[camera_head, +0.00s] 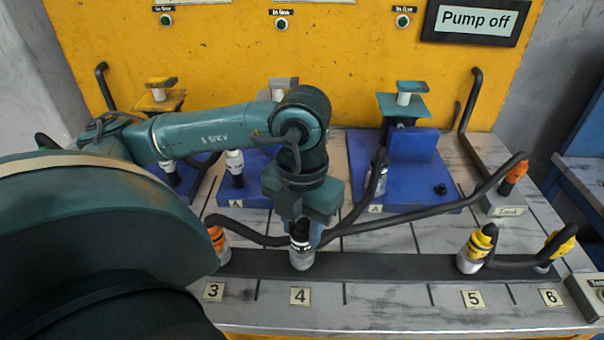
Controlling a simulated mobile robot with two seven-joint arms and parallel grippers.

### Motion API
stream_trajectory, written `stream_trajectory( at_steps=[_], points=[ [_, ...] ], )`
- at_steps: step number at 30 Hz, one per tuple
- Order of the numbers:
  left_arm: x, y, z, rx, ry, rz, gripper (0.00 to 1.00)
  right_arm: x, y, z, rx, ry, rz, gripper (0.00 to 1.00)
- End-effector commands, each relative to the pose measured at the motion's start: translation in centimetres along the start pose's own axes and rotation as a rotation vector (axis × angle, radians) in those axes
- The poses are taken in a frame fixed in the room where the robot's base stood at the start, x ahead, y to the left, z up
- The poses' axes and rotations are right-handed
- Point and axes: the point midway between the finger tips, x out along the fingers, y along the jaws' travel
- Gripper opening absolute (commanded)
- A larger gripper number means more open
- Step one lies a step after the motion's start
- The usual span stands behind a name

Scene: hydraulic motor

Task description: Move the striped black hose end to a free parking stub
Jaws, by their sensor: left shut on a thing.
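The striped black hose end (300,236), black with white bands, is upright at the metal parking stub labelled 4 (302,261). It meets the top of that stub, but I cannot tell whether it is fully seated. My left gripper (303,222) points down from above and is shut on this hose end; its fingers are partly hidden. Stub 3 carries an orange hose end (216,238), partly covered by my arm. Stub 5 carries a yellow hose end (482,242) and stub 6 another yellow one (560,243). My right gripper is not in view.
Blue motor mounts (420,187) stand behind the dark parking rail (390,266). A black hose (425,217) runs across the bench to an orange end (514,177) at the right. A "Pump off" sign (475,21) hangs on the yellow wall. The rail between 4 and 5 is clear.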

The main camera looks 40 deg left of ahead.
Motion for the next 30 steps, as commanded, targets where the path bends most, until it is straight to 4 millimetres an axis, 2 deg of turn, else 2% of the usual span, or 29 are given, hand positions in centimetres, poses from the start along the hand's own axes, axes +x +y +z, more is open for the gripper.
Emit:
stream_trajectory(
  at_steps=[3,4,12,26,30],
  points=[
    [0.50,-0.01,0.05,0.000,-0.004,-0.001,0.00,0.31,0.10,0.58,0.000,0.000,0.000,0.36],
    [0.24,-0.01,0.06,0.000,-0.004,-0.001,0.36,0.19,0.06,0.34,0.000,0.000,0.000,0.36],
    [0.23,0.00,0.04,0.000,-0.003,-0.001,0.58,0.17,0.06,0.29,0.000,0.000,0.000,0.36],
    [0.26,0.01,0.02,0.000,-0.002,0.000,0.59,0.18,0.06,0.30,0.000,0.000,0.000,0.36],
    [-0.28,0.01,0.03,0.000,-0.002,0.000,0.59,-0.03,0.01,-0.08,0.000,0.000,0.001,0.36]
  ],
)
